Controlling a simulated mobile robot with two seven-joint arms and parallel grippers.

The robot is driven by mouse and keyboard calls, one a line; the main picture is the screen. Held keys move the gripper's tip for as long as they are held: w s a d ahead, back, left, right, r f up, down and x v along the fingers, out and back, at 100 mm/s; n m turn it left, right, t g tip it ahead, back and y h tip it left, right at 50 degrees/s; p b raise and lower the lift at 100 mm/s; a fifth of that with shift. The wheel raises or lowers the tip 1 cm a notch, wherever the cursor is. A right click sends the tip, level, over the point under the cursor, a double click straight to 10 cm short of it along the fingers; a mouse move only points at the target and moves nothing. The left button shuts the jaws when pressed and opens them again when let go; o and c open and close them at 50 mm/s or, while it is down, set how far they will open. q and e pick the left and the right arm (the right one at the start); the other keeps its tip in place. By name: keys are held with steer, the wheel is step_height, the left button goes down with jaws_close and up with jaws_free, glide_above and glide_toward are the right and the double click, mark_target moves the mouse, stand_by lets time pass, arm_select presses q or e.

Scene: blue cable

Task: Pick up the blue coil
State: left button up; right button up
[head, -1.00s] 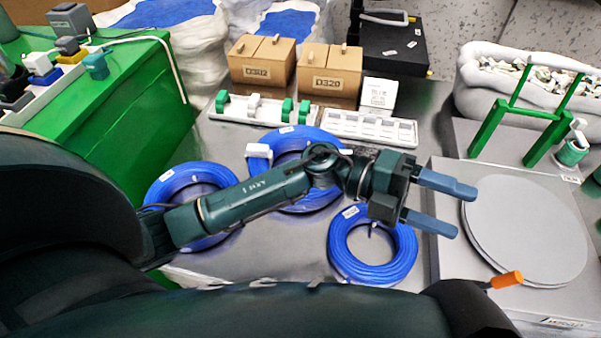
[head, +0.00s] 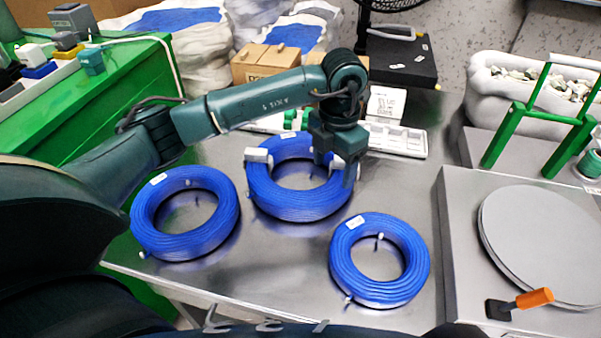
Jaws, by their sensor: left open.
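Three blue coils lie flat on the metal table: the left coil (head: 150,228), the middle coil (head: 268,192) farther back, and the right coil (head: 345,275) nearer the front. Each is a ring of blue cable with a small white tag. My left gripper (head: 337,172) points down at the right side of the middle coil, its fingers open and hiding part of that ring. I cannot tell whether the fingers touch the cable. My right gripper is not in view.
A grey scale with a round plate (head: 535,240) and an orange-handled lever (head: 533,298) stands at the right. Cardboard boxes (head: 262,62) and a white tray (head: 400,140) stand behind the coils. A green crate (head: 130,80) is at the left.

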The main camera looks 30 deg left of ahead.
mark_target(329, 187)
arm_select(q)
step_height(329, 187, down, 4)
steer(key=f, duration=0.5)
steer(key=shift+s+a+f, duration=0.1)
steer(key=shift+s, duration=0.15)
jaws_close()
stand_by(0.6)
steer(key=shift+w+r, duration=0.15)
steer(key=shift+r, duration=0.1)
